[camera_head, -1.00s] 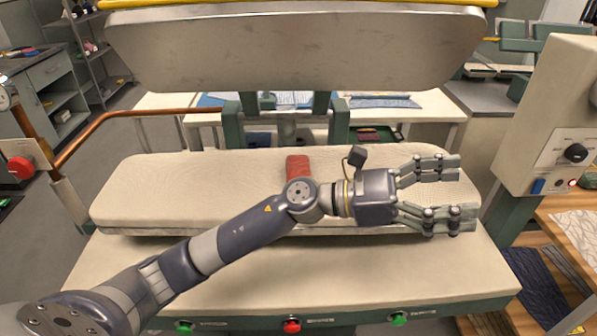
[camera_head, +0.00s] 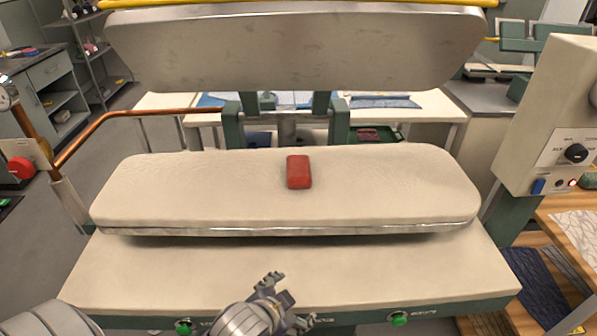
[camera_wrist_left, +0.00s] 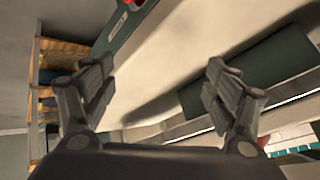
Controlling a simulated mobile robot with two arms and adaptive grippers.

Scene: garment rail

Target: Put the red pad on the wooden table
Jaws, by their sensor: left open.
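The red pad (camera_head: 299,172) lies on the padded white lower board (camera_head: 200,190) of the press, a little right of its middle. The wooden table (camera_head: 568,212) shows only in part at the right edge of the head view. My left gripper (camera_head: 288,302) is low at the bottom middle, in front of the press and well short of the pad. It is open and empty. In the left wrist view its two fingers (camera_wrist_left: 158,80) are spread with nothing between them; the pad does not show there. My right gripper is not in view.
The press's raised upper plate (camera_head: 295,50) hangs above the board. A copper pipe (camera_head: 130,117) runs at left, and a control box (camera_head: 550,120) stands at right. Dark and patterned cloths (camera_head: 575,225) lie at the wooden table. The board around the pad is clear.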

